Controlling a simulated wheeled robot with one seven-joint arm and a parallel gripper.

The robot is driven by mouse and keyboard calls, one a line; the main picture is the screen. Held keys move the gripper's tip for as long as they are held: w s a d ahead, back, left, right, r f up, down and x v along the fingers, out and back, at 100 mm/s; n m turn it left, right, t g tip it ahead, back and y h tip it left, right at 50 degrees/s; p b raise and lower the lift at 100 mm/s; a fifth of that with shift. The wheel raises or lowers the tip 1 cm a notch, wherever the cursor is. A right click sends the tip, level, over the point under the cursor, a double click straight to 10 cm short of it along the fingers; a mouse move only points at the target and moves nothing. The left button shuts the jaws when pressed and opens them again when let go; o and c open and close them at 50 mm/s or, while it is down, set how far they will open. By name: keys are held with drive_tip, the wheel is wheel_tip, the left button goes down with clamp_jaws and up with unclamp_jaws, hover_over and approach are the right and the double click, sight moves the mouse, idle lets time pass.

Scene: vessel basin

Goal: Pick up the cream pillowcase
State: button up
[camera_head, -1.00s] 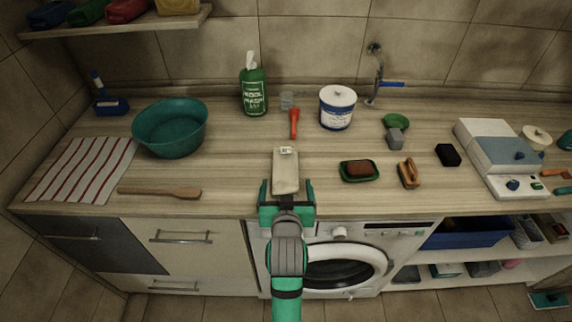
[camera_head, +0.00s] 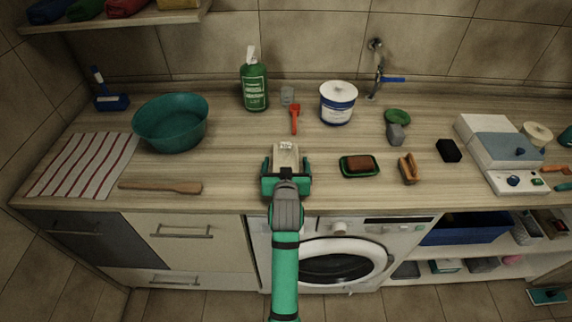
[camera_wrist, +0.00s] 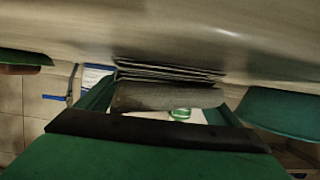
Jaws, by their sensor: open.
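The cream pillowcase (camera_head: 286,152) lies folded into a narrow pad on the counter near its front edge, with a small label at its far end. My gripper (camera_head: 286,172) is open, one finger on each side of the pad's near part, and covers its near end in the head view. In the wrist view, a folded pad with stacked layers, which looks like the pillowcase (camera_wrist: 165,97), shows between my green fingers (camera_wrist: 163,102). A white part with a green label shows beyond it. Whether the fingers touch the cloth cannot be told.
On the counter (camera_head: 235,170), a green soap dish (camera_head: 347,174) and a brush (camera_head: 408,168) stand to the right. A red-handled tool (camera_head: 295,119) lies behind. A teal basin (camera_head: 171,123) and a wooden paddle (camera_head: 160,187) are to the left.

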drive_tip(key=c, duration=1.3)
drive_tip(key=shift+r, duration=0.1)
